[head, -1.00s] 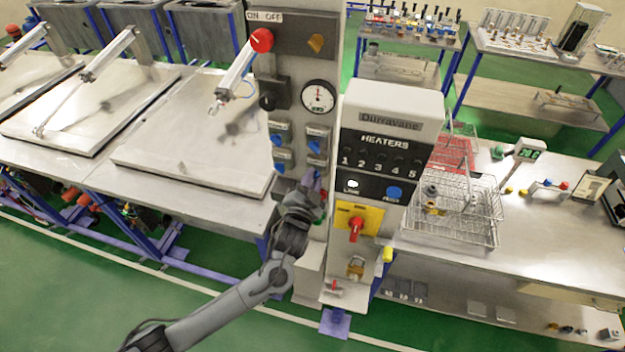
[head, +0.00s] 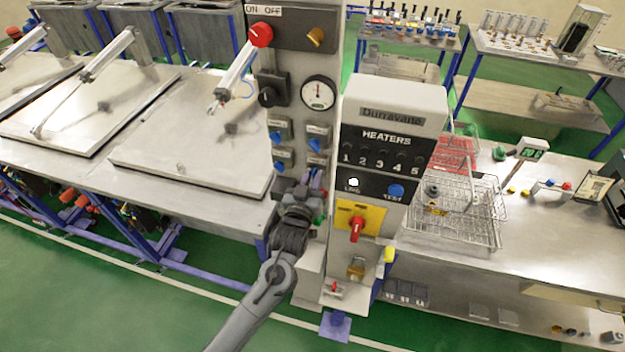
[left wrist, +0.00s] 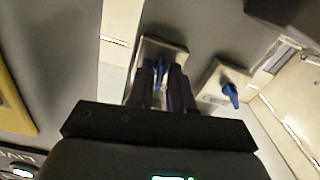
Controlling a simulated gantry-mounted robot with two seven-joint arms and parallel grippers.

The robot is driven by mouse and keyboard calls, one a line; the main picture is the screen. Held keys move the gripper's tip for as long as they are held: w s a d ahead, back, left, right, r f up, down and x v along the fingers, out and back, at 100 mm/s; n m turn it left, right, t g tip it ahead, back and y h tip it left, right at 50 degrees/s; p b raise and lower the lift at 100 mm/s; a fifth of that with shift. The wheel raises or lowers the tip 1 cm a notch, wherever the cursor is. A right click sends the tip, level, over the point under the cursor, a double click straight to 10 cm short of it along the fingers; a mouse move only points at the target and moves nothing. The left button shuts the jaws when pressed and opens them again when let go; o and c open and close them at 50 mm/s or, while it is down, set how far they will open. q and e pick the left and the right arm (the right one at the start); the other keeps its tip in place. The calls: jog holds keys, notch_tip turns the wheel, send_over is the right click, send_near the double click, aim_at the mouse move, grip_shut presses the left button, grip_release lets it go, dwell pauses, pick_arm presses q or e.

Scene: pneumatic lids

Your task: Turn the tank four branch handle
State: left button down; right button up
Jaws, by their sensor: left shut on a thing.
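My left gripper (head: 314,181) is at the lower right of a group of small blue valve handles on the front of the grey control column. In the left wrist view its two dark fingers (left wrist: 163,86) are shut on a blue handle (left wrist: 160,66) in front of a metal plate. A neighbouring blue handle (left wrist: 230,93) sits on its own plate to the right, apart from the fingers. In the head view the gripper mostly hides the held handle. Other blue handles show at the upper right (head: 314,145), upper left (head: 275,137) and lower left (head: 279,166). My right gripper is out of view.
The heaters box (head: 392,135) stands close to the right of the gripper, with a red knob (head: 356,229) on a yellow plate below. A gauge (head: 318,93) and black switch (head: 271,89) are above. Flat lids (head: 195,145) lie left. Open green floor is in front.

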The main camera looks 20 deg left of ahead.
pick_arm(q)
jog(key=shift+f+n+b, duration=0.1)
jog(key=shift+n+b, duration=0.35)
jog(key=shift+n, duration=3.25)
jog(key=c, duration=1.3)
grip_release()
